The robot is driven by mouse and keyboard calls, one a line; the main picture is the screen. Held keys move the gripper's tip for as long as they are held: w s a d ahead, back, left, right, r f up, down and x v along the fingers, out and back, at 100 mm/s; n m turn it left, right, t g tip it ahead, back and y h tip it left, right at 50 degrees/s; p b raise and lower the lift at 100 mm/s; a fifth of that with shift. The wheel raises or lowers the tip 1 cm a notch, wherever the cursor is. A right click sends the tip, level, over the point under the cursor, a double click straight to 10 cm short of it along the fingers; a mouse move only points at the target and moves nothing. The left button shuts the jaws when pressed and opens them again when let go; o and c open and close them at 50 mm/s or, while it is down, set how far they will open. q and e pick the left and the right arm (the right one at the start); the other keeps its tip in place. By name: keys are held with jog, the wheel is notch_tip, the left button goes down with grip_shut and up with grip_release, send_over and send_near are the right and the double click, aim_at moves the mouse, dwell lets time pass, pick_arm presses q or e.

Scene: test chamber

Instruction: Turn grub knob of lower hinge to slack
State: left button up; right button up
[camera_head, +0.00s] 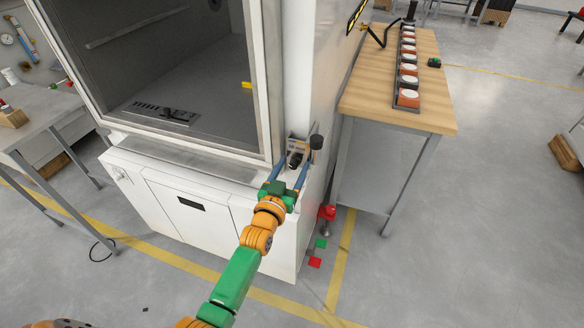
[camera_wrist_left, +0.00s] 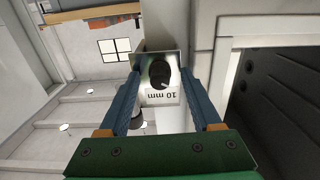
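The lower hinge (camera_head: 299,146) is a small metal bracket at the lower right corner of the white chamber's front. A dark grub knob (camera_head: 295,159) sits on it. In the left wrist view the knob (camera_wrist_left: 160,74) is black and rounded, on a metal plate (camera_wrist_left: 171,99) marked "10 mm", which reads upside down. My left gripper (camera_head: 290,164) reaches the hinge with its blue fingers apart. In the left wrist view the fingers (camera_wrist_left: 161,68) stand either side of the knob, with gaps visible; contact is not clear. My right gripper is not in view.
A black cylindrical knob (camera_head: 316,142) stands just right of the hinge. The chamber's window frame (camera_head: 267,80) rises beside it. A wooden-topped table (camera_head: 435,105) with a row of orange-and-white items stands right.

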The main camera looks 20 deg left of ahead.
pick_arm(q)
jog(key=shift+s, duration=0.1)
jog(key=s, duration=0.7)
jog(key=shift+w+a, duration=0.1)
